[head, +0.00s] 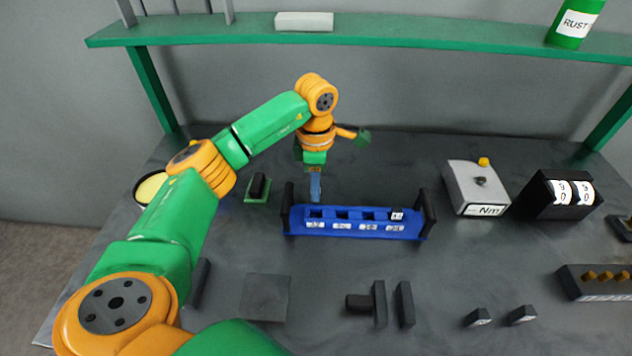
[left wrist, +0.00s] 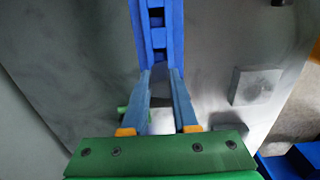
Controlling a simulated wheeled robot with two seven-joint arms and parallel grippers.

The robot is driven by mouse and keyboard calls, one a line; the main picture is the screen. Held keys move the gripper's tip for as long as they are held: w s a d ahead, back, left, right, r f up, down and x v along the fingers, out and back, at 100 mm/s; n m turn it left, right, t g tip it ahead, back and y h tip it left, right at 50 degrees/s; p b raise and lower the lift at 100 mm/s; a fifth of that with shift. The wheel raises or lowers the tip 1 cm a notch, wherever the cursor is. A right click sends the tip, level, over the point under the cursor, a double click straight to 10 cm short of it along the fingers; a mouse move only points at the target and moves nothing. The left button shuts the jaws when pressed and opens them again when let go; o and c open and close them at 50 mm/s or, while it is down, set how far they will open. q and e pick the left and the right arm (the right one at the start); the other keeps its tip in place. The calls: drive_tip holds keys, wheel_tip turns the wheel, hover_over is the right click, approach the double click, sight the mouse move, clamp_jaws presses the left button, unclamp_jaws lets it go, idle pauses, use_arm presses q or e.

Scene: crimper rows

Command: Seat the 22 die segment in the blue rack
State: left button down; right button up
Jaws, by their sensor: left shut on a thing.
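The blue rack (head: 355,232) stands in the middle of the table, with a row of slots and white labels along its front. Its rightmost slot holds a segment with a white label (head: 397,215); the other slots look empty. The rack also shows in the left wrist view (left wrist: 157,8). My left gripper (head: 316,197) points down at the back of the rack near its left end. It is shut on a grey die segment (left wrist: 161,92), which shows between the blue fingers in the left wrist view. Its label and its underside are hidden. My right gripper is out of view.
Two small labelled blocks (head: 478,317) (head: 522,314) lie at the front right. Dark upright plates (head: 405,304) and a flat grey square (head: 264,297) lie in front. A grey Nm box (head: 474,186) and a black counter (head: 556,196) stand right. A green shelf (head: 420,40) spans the back.

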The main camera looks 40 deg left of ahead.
use_arm(q)
wheel_tip(320, 180, down, 4)
drive_tip(key=b, duration=0.2)
drive_tip(key=shift+f+b, duration=0.25)
drive_tip(key=shift+b, duration=0.05)
drive_tip(key=shift+r+p, duration=0.1)
drive_tip(key=shift+p, duration=0.25)
idle(0.9)
drive_tip(key=shift+f+b, duration=1.05)
drive_tip(key=shift+f, duration=0.35)
drive_tip(key=c, duration=0.6)
unclamp_jaws()
wheel_tip(320, 180, up, 7)
drive_tip(key=shift+r+b, duration=0.15)
drive_tip(key=shift+b, duration=0.4)
